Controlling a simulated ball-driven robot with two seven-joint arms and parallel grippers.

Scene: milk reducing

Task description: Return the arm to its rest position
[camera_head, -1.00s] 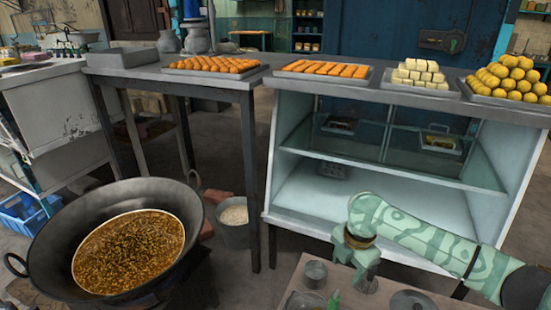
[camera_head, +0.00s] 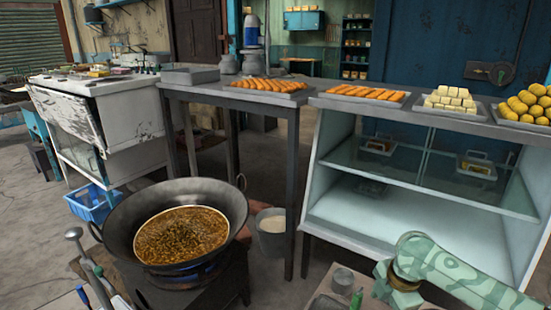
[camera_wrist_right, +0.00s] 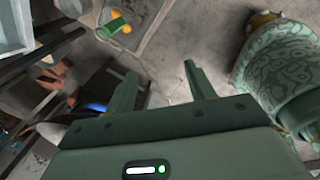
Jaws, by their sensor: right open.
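My right arm (camera_head: 465,278) is pale green with a patterned sleeve and comes in from the right edge of the head view. It is bent, with its wrist low above a small table (camera_head: 322,302). My right gripper (camera_wrist_right: 160,72) shows in the right wrist view with its two fingers apart and nothing between them. In the head view, the right hand is partly cut off by the bottom edge. My left gripper is not in view.
A large wok (camera_head: 120,222) of brown food stands on a burner at left. A glass-fronted counter (camera_head: 330,205) bears sweets behind. Floor is open at far left.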

